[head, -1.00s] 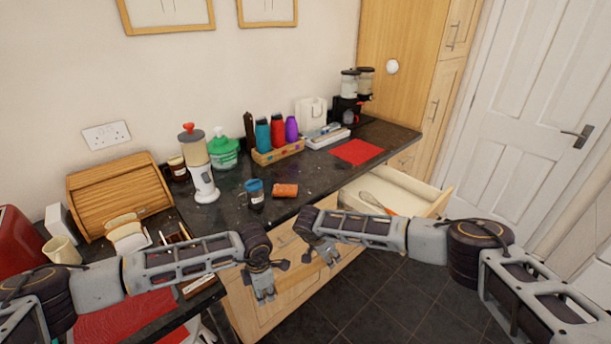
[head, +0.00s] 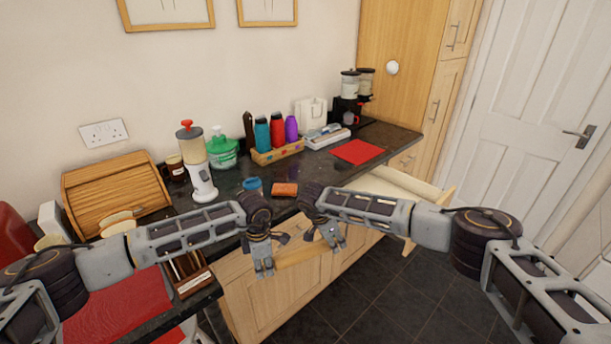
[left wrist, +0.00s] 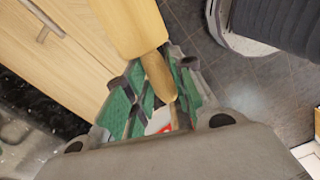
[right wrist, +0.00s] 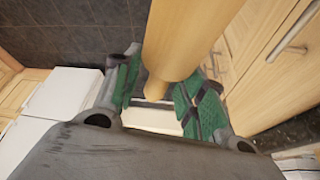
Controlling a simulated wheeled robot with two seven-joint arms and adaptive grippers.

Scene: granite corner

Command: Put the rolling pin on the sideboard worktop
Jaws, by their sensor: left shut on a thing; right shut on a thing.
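The wooden rolling pin (head: 298,254) is held in the air between my two grippers, in front of the sideboard fronts. My left gripper (head: 264,267) is shut on one end; the left wrist view shows the thin handle (left wrist: 158,78) between its green pads. My right gripper (head: 336,240) is shut on the other end; the right wrist view shows the pin's thick body (right wrist: 184,40) running to its fingers. The dark granite sideboard worktop (head: 320,173) lies behind and beyond the grippers. My arms hide part of its front edge.
An orange block (head: 284,189) and a blue cup (head: 253,186) stand near the worktop's front. An open drawer (head: 397,186) juts out at right, behind my right arm.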

